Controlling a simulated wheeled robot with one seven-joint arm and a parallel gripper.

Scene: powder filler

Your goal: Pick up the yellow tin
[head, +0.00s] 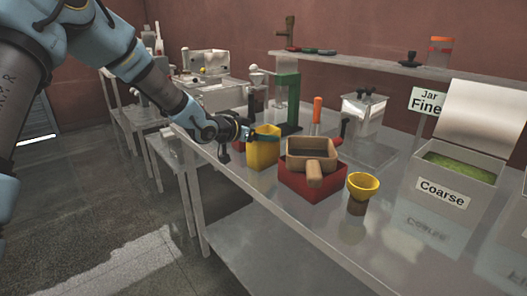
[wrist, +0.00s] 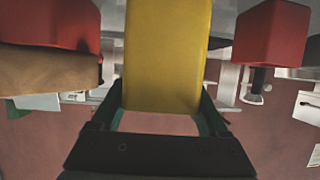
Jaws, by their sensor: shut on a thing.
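The yellow tin (head: 263,150) is a square, open-topped box near the table's left edge in the head view. My gripper (head: 247,133) reaches it from the left and is shut on its upper part. In the wrist view the yellow tin (wrist: 167,60) fills the middle, between the two fingers of my gripper (wrist: 162,115). Whether its base touches the table is hard to tell.
A red box (head: 300,183) with a wooden scoop (head: 312,155) in it stands just right of the tin. A yellow funnel (head: 363,183) and the Coarse bin (head: 446,194) are further right. A green stand (head: 287,100) is behind.

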